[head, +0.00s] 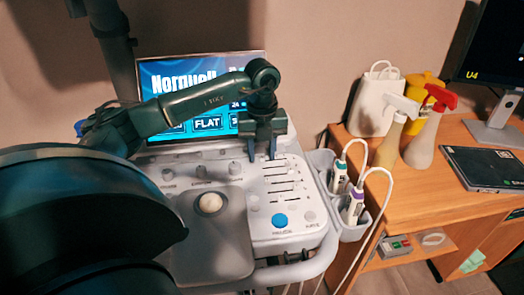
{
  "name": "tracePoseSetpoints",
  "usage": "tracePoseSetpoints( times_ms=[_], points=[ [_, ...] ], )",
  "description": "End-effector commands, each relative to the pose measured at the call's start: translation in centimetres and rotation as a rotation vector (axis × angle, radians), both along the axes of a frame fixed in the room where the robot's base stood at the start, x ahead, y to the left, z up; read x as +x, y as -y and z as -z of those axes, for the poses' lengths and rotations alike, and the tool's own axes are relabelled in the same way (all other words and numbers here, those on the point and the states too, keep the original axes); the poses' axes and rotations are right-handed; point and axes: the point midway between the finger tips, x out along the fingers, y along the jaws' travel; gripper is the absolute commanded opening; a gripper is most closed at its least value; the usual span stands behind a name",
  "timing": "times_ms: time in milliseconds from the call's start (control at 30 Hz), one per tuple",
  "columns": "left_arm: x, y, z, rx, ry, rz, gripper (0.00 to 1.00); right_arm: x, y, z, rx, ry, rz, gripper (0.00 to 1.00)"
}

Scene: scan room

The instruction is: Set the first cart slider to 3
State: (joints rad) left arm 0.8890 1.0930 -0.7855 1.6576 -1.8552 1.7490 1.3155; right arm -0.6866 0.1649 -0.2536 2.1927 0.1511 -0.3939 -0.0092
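The cart's control panel (262,222) is pale grey, with a bank of several dark slider slots (285,186) on its right half. The slider knobs and scale marks are too small to read, and the far end of the bank is partly hidden by my gripper. My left gripper (262,157) points down over the far end of the slider bank, with its two fingers apart and nothing seen between them. I cannot tell whether a fingertip touches a slider. My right gripper is not in view.
A lit screen (207,122) stands behind the panel, partly covered by my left arm. Knobs, a trackball (210,203) and a blue button (280,220) are on the panel. Probes (355,206) with white cables sit in a right-side holder. A wooden desk (455,195) stands right.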

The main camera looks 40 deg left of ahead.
Motion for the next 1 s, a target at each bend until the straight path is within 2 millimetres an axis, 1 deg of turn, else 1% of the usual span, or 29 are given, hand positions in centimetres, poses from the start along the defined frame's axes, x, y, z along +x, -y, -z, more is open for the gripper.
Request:
tracePoseSetpoints(
  times_ms=[267,700,1000],
  points=[
    [0.0,0.02,0.17,-0.001,-0.001,0.0,0.35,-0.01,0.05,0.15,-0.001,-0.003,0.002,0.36],
    [0.0,0.02,0.14,-0.001,-0.001,0.0,0.0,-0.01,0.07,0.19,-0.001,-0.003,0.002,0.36],
    [0.0,0.01,0.13,-0.001,-0.001,0.0,0.0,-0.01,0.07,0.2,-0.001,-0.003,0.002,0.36]
  ],
)
